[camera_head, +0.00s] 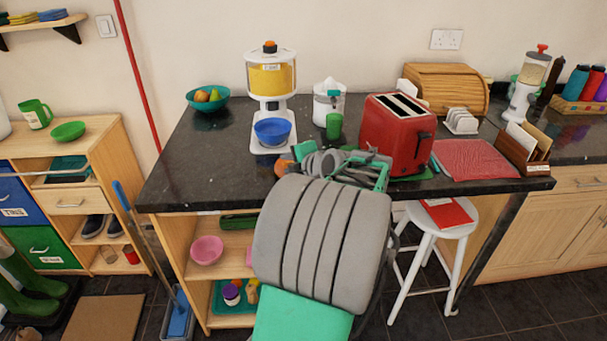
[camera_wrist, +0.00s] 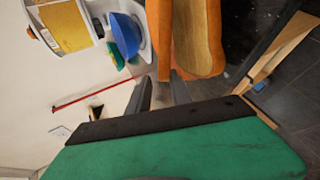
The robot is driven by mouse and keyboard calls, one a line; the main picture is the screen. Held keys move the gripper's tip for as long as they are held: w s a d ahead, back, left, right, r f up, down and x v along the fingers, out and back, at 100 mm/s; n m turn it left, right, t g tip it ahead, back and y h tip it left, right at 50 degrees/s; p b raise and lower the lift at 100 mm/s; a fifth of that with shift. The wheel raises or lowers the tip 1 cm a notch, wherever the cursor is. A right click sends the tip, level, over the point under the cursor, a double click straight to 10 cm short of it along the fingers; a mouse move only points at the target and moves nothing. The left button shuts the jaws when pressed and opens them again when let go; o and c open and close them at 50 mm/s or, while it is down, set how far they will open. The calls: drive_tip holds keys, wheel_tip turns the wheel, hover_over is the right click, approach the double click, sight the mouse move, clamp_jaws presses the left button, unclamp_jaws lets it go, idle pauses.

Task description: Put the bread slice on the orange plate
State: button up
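In the wrist view my gripper (camera_wrist: 161,92) has its two dark fingers on either side of an orange-brown strip that looks like the crust of the bread slice (camera_wrist: 205,45). The slice shows a tan face and an orange-brown edge, and it appears gripped near one edge. In the head view an orange-brown piece (camera_head: 283,167), apparently the slice, shows at the left end of my gripper, above the front of the dark counter. My wrist hides much of the counter there. I cannot clearly pick out the orange plate in either view.
A dispenser (camera_head: 270,80) with a blue bowl (camera_head: 272,131) stands left of my gripper on the dark counter (camera_head: 205,160). A green cup (camera_head: 334,126) and red toaster (camera_head: 398,135) stand behind and right. A red cloth (camera_head: 470,160) lies farther right.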

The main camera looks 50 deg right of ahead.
drive_tip(key=b+v, duration=0.1)
drive_tip(key=v, duration=0.7)
drive_tip(key=shift+s, duration=0.1)
